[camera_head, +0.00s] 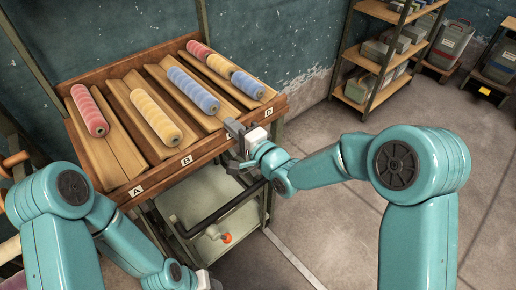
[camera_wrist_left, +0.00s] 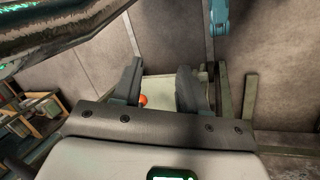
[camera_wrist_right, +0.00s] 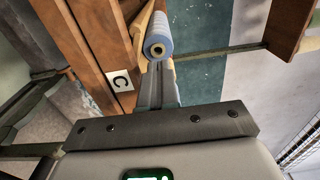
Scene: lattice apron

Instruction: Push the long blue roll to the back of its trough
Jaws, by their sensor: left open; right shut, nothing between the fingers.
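The long blue roll (camera_head: 193,90) lies in the trough marked C on the sloped wooden rack. Bare trough shows beyond its far end. My right gripper (camera_head: 232,127) is shut and empty at the rack's front edge, just short of the roll's near end in the head view. In the right wrist view its closed fingers (camera_wrist_right: 158,70) point at the round near end of the blue roll (camera_wrist_right: 158,46); whether they touch it I cannot tell. My left gripper (camera_wrist_left: 158,78) is open and empty, low in front of the rack; its fingers are outside the head view.
A long red roll (camera_head: 88,110) and a long yellow roll (camera_head: 156,117) lie in troughs to the left. Trough D holds short red (camera_head: 198,50), yellow (camera_head: 219,65) and blue (camera_head: 247,84) rolls. A front board (camera_head: 160,177) with letter tags edges the rack. Shelves (camera_head: 385,55) stand behind right.

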